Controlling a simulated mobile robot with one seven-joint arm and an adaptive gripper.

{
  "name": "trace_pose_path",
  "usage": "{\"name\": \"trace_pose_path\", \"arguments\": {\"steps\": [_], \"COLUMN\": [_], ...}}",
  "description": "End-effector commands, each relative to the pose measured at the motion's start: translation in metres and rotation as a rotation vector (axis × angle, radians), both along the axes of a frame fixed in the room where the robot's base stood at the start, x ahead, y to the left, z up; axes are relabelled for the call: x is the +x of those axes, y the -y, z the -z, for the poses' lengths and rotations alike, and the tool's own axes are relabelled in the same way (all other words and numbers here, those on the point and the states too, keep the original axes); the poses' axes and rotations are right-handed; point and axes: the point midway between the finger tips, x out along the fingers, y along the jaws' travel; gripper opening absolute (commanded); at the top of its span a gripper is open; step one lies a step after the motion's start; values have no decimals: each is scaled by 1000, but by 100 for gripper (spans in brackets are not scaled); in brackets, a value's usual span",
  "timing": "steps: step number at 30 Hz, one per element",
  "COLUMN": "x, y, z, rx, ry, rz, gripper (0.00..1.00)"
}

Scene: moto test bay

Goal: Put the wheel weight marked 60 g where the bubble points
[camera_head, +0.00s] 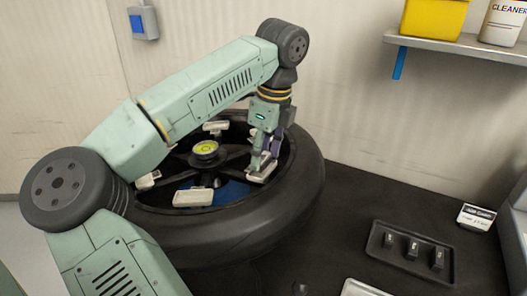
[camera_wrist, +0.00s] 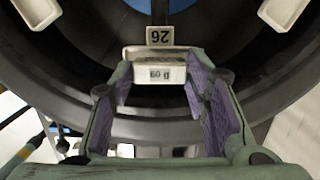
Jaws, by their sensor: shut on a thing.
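A wheel with a black tyre (camera_head: 300,205) lies flat, with a round yellow-green bubble level (camera_head: 205,147) at its centre. Which way the bubble points is too small to tell. White trays sit around inside the rim, one at the front (camera_head: 193,198) and one at the right (camera_head: 260,177). My gripper (camera_head: 264,158) points down at the right tray. Whether the weight touches the tray is unclear.
A black tray (camera_head: 375,245) with several dark weights stands on the dark bench at the right, near a small sign (camera_head: 476,217). A shelf (camera_head: 450,44) with a yellow container (camera_head: 435,17) is at the upper right. The bench between wheel and black tray is clear.

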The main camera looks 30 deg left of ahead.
Motion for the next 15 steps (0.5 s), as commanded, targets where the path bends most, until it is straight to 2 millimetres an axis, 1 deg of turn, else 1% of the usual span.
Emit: {"name": "trace_pose_path", "arguments": {"steps": [15], "x": [0], "y": [0], "z": [4], "rx": [0], "ry": [0], "rz": [0], "gripper": [15]}}
